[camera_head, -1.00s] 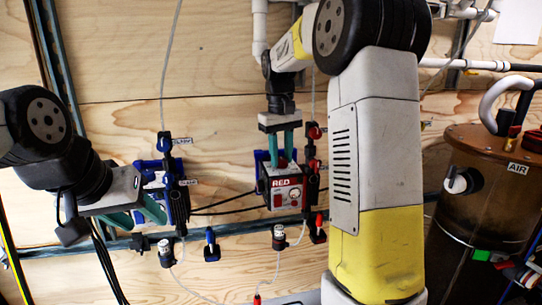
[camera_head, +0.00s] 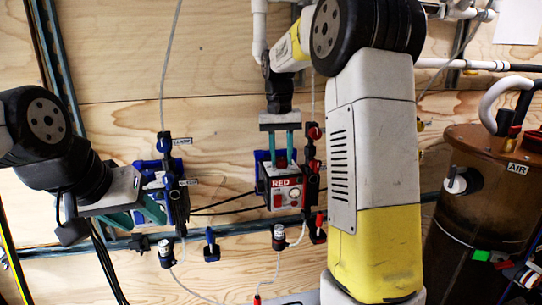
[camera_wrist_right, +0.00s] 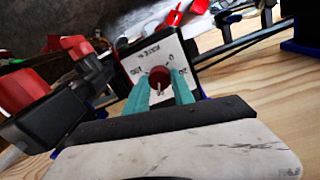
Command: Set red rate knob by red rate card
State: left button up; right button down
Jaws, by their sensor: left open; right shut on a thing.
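The red unit (camera_head: 285,189) is on the wall rail, with a front panel lettered RED and a pale round mark. I cannot tell whether this panel is the rate card. My right gripper (camera_head: 282,158) comes down on the unit from above. In the right wrist view, its teal fingers (camera_wrist_right: 161,88) are shut on the red knob (camera_wrist_right: 159,76), which sits on a white dial plate (camera_wrist_right: 145,52) with printed numbers around it. A pale pointer shows on the knob. My left gripper (camera_head: 150,213) is open in front of the blue unit, apart from the red one.
The blue unit (camera_head: 176,203) stands left of the red unit. Red-handled valves (camera_head: 314,132) stand close to the red unit's right side. Thin tubes and black cables run nearby. A brown AIR tank (camera_head: 485,210) stands at the right.

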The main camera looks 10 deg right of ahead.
aim_at(280, 159)
jog(key=c, duration=1.1)
grip_release()
jog(key=r, duration=0.8)
jog(key=shift+a, duration=0.2)
jog(key=shift+f, duration=0.1)
